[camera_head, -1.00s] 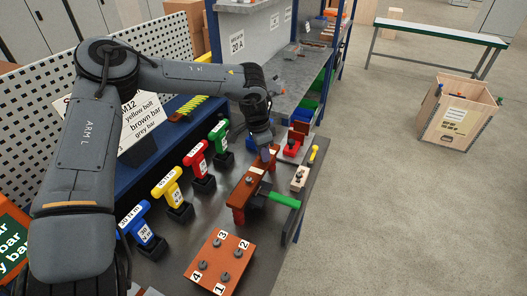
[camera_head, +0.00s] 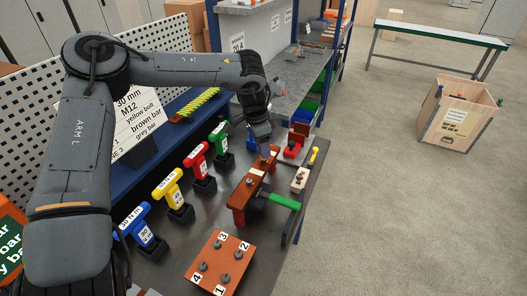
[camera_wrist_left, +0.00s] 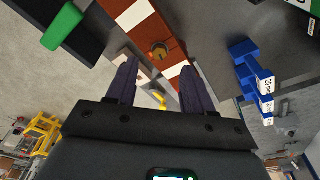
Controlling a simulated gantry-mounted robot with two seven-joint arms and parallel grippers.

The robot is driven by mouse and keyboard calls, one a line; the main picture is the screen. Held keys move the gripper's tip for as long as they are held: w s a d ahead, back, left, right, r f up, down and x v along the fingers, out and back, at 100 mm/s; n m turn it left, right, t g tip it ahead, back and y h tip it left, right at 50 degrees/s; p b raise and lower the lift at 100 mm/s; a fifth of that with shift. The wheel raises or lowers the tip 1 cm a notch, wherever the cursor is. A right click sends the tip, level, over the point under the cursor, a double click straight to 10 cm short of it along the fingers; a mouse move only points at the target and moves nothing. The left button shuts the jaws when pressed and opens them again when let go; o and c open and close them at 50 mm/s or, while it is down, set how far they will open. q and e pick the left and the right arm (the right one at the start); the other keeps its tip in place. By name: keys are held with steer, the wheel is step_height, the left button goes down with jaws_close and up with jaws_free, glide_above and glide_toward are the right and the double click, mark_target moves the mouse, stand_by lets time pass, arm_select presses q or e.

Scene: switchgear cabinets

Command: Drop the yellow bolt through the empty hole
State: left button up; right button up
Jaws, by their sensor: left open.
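My left gripper (camera_head: 266,150) is just above the far end of the brown bar (camera_head: 240,196), which lies across a raised red stand. In the left wrist view the two dark fingers (camera_wrist_left: 160,68) are spread wide with nothing clasped between them. Ahead of the fingertips, a round brass-yellow piece (camera_wrist_left: 158,50) sits in the brown bar (camera_wrist_left: 142,28) between two white patches. It looks like a bolt head seen end-on, but I cannot tell how deep it sits. A dark bolt (camera_head: 250,181) is nearer along the bar. My right gripper is not in view.
Blue, yellow, red and green T-handled tools (camera_head: 171,190) stand left of the bar. A brown plate (camera_head: 219,262) with numbered bolts lies in front. A wooden block (camera_head: 299,179) and a yellow-handled item (camera_head: 313,156) are on the right. Yellow pieces (camera_head: 198,105) line the blue shelf.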

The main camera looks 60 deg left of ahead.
arm_select(q)
step_height(320, 180, up, 7)
steer(key=s, duration=0.1)
steer(key=shift+f+p, duration=0.15)
steer(key=shift+p, duration=0.15)
